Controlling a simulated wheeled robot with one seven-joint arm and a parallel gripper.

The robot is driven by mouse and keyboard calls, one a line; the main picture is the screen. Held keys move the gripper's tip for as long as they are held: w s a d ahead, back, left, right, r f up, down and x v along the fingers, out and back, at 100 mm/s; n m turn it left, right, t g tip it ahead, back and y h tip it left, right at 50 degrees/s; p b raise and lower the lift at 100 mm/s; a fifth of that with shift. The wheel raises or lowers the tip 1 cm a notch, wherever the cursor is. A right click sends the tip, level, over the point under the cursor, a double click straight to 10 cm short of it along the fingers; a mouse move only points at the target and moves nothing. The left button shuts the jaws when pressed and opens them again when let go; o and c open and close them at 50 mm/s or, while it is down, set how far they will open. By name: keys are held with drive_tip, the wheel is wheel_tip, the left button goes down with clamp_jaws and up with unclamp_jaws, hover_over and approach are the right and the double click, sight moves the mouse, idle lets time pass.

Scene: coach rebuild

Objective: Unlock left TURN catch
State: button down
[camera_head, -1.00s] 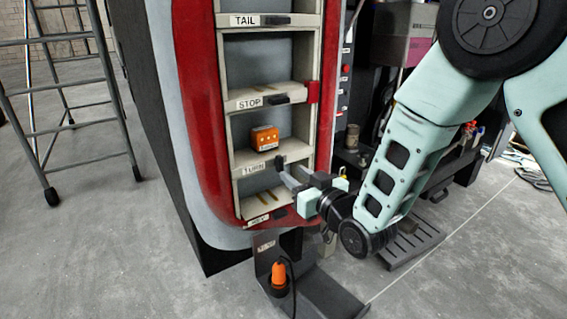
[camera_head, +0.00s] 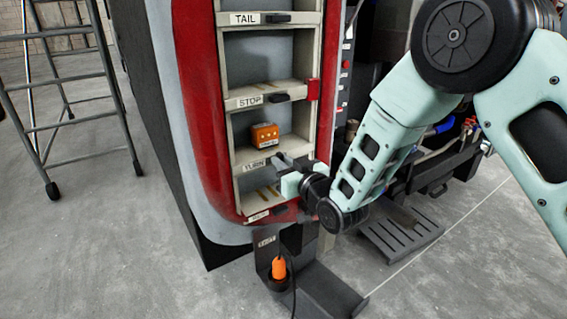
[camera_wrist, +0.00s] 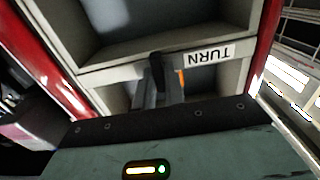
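The TURN compartment's dark catch (camera_wrist: 156,72) sits on the shelf edge beside the white TURN label (camera_wrist: 209,55), which reads upside down in the wrist view. In the head view the TURN label (camera_head: 254,166) is on the shelf front, and my gripper covers most of the catch. My gripper (camera_head: 283,162) is at the catch, just right of the label. In the wrist view its two grey fingers (camera_wrist: 161,88) stand a little apart, with the catch's lower end at or between their tips. Whether they touch the catch is hidden.
An orange lamp block (camera_head: 265,135) sits on the TURN shelf. The STOP catch (camera_head: 279,97) and TAIL catch (camera_head: 279,18) are above. An orange lamp (camera_head: 279,269) stands on a dark bracket below. A ladder (camera_head: 75,100) stands at left on open floor.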

drive_tip(key=shift+f+m+b, duration=0.1)
drive_tip(key=shift+m+b, duration=0.3)
drive_tip(key=shift+b, duration=0.05)
drive_tip(key=shift+w+d+f+m+b, duration=0.15)
drive_tip(key=shift+m+b, duration=2.3)
drive_tip(key=shift+m, duration=1.75)
drive_tip(key=shift+d+f+m+b, duration=0.1)
drive_tip(key=shift+m+b, duration=2.35)
drive_tip(key=shift+m, duration=2.05)
drive_tip(key=c, duration=1.5)
unclamp_jaws()
drive_tip(key=shift+o, duration=0.2)
drive_tip(key=shift+r, duration=0.1)
